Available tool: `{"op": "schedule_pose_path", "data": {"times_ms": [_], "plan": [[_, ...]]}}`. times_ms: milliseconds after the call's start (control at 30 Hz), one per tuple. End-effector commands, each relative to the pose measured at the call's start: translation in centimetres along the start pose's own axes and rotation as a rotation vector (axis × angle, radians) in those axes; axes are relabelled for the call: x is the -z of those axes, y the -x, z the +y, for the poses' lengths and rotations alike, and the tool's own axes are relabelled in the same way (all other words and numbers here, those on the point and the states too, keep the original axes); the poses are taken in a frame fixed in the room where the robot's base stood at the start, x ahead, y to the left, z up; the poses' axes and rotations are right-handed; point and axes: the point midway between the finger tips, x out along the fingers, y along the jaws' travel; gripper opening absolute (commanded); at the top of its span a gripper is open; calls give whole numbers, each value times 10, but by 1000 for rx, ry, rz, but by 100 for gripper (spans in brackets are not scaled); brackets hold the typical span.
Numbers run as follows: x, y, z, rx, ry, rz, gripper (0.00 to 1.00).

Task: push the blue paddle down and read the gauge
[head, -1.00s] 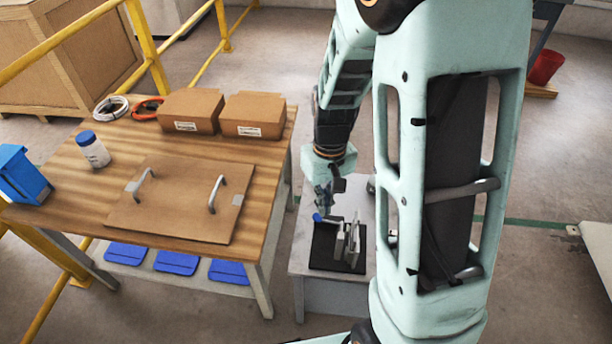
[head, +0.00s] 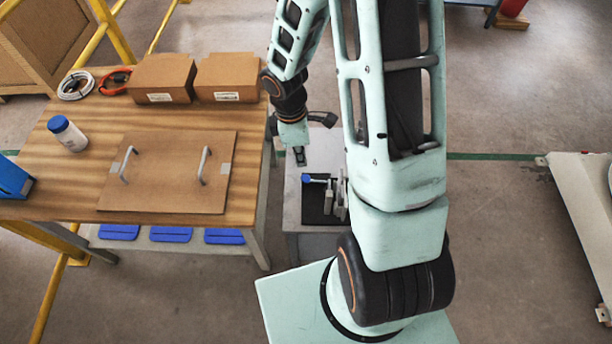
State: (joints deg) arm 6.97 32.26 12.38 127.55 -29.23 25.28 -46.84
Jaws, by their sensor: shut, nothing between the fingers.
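The blue paddle (head: 307,178) sticks out to the left from a small pale test device (head: 337,195) on a dark base plate (head: 315,214). The plate lies on a low grey stand (head: 293,190) to the right of the wooden table. My gripper (head: 299,158) is shut and empty, pointing down, just above the paddle in the picture. I cannot tell the height between them, but no contact shows. The device is partly hidden behind my arm. No gauge face can be made out or read.
The wooden table (head: 75,180) holds a brown board with two handles (head: 180,185), two cardboard boxes (head: 228,75), a blue-capped bottle (head: 68,134) and cable coils (head: 77,86). Blue pads (head: 170,235) lie on its lower shelf. A pale panel (head: 585,200) stands at the right. Floor between is clear.

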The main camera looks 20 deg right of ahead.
Motion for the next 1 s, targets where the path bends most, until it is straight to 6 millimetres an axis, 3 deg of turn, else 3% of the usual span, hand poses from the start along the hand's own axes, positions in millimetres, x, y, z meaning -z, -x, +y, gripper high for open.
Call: {"op": "schedule_pose_path", "data": {"times_ms": [267, 700, 1000], "plan": [[0, -14, 0, 1, -2, 0, 0], [0, -66, 0, 1, -3, 0, 0], [0, -70, 0, 0, -3, 0, 0]]}}
